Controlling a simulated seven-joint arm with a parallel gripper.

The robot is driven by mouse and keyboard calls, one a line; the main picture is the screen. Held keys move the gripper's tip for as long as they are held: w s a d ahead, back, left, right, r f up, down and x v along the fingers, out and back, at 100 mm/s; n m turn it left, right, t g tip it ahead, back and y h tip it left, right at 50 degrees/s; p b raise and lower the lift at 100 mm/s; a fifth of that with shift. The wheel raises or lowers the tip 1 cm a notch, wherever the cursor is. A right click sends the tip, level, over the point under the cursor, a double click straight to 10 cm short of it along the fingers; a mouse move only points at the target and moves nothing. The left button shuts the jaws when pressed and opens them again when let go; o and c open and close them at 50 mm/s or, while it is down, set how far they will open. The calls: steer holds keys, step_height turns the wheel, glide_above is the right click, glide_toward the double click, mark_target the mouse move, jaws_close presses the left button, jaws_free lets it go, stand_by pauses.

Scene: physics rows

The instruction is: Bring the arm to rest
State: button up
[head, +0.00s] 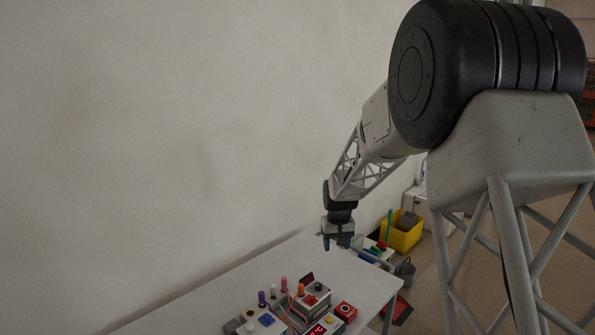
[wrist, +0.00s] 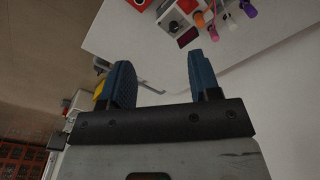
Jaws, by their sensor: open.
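My arm reaches out from the right in the head view and bends down towards the far part of a white table. My gripper (head: 337,241) hangs above the table's far end, apart from everything on it. In the wrist view my gripper (wrist: 162,82) shows two blue fingers spread wide with nothing between them, so it is open and empty. The table (head: 340,272) also shows in the wrist view (wrist: 130,42), past the fingertips.
Devices with coloured plugs (head: 273,290), a red box (head: 345,311) and a display (head: 318,329) stand on the table's near part. A yellow bin (head: 402,238) and a grey bucket (head: 405,269) stand beyond its right edge. A plain wall (head: 180,150) runs along the left.

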steer(key=s+d+r, duration=0.1)
steer(key=s+r, duration=0.4)
steer(key=s, duration=0.3)
steer(key=s+d+r+t, duration=0.1)
steer(key=s+d+r, duration=0.1)
steer(key=s+r, duration=0.45)
steer(key=s+d+r, duration=0.1)
steer(key=s+r, duration=0.3)
steer(key=s, duration=0.6)
steer(key=s+d+m, duration=0.1)
steer(key=s+d, duration=0.1)
steer(key=s, duration=2.4)
steer(key=shift+s+m+t, duration=0.25)
steer(key=shift+m+t, duration=0.15)
